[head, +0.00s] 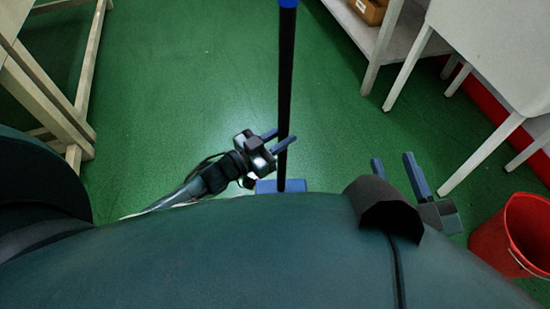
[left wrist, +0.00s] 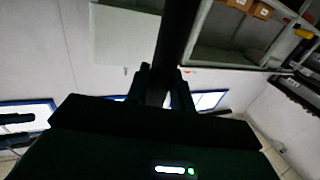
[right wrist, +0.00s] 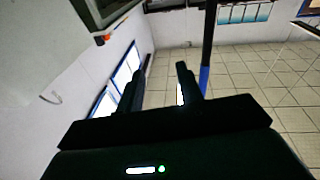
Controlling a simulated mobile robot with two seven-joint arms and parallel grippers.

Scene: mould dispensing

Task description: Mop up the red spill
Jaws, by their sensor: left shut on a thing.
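The mop has a black handle (head: 286,90) with a blue section at the top, and a blue head (head: 268,187) low in the head view, partly hidden by my body. My left gripper (head: 282,141) is shut on the handle, which stands nearly upright. In the left wrist view the dark handle (left wrist: 177,35) runs up from between the fingers. My right gripper (head: 392,160) is open and empty, to the right of the mop. The right wrist view shows a pole with a blue part (right wrist: 204,78) beside its fingers. No red spill shows in these views.
A red bucket (head: 488,238) stands on the floor at the right. A white table (head: 490,50) and a shelf (head: 352,30) with a box (head: 369,11) are at the upper right. A wooden frame (head: 88,60) stands at the left. The green floor (head: 190,80) between is clear.

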